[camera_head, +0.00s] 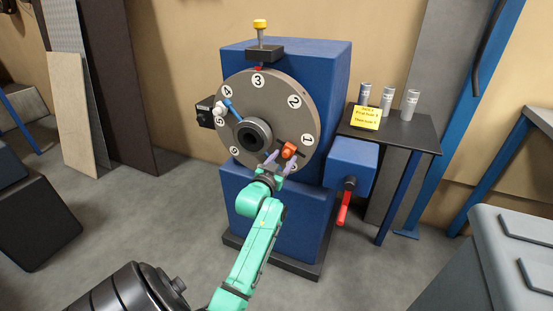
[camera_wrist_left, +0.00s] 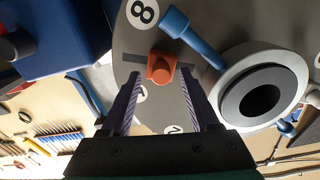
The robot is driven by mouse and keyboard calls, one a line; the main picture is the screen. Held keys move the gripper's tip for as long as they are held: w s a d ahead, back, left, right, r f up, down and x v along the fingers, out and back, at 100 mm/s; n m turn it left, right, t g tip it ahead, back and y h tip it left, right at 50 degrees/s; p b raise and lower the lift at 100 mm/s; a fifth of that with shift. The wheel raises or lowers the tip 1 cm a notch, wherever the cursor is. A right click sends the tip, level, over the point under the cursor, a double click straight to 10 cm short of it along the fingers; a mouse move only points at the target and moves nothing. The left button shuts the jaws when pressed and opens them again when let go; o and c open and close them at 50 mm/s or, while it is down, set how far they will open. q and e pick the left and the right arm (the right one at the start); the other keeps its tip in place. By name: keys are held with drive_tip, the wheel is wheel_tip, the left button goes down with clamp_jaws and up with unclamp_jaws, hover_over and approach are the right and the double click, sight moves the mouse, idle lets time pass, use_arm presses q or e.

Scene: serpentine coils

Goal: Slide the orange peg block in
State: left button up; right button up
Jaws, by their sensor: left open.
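The orange peg block (camera_head: 289,150) sits at the lower right of the grey numbered disc (camera_head: 275,95), between the 1 mark and the bottom edge. In the left wrist view the orange block (camera_wrist_left: 161,66) lies at a dark slot (camera_wrist_left: 128,71) in the disc face. My left gripper (camera_head: 279,160) is open. Its two purple-padded fingers (camera_wrist_left: 160,88) point at the disc, one to each side of the block in the wrist view; I see no clear contact. My right gripper is not in view.
The disc is on a blue machine (camera_head: 330,75) with a dark hub (camera_head: 251,138), a blue handle (camera_head: 232,110) and a yellow-topped plunger (camera_head: 261,27). A red lever (camera_head: 343,208) hangs at right. A side table (camera_head: 415,133) bears grey cylinders and a yellow note (camera_head: 367,117).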

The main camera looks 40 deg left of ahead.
use_arm(q)
drive_tip(key=v, duration=1.4)
drive_tip(key=w+a+m, duration=0.1)
drive_tip(key=w+m, duration=0.3)
drive_tip(key=m, duration=0.4)
drive_tip(key=w+a+m, duration=0.2)
drive_tip(key=w+m, duration=0.3)
drive_tip(key=m, duration=0.3)
drive_tip(key=w+a+m+p, duration=0.1)
drive_tip(key=w+a+m, duration=0.1)
drive_tip(key=w+m, duration=0.3)
drive_tip(key=shift+m, duration=1.5)
drive_tip(key=shift+s, duration=0.1)
clamp_jaws()
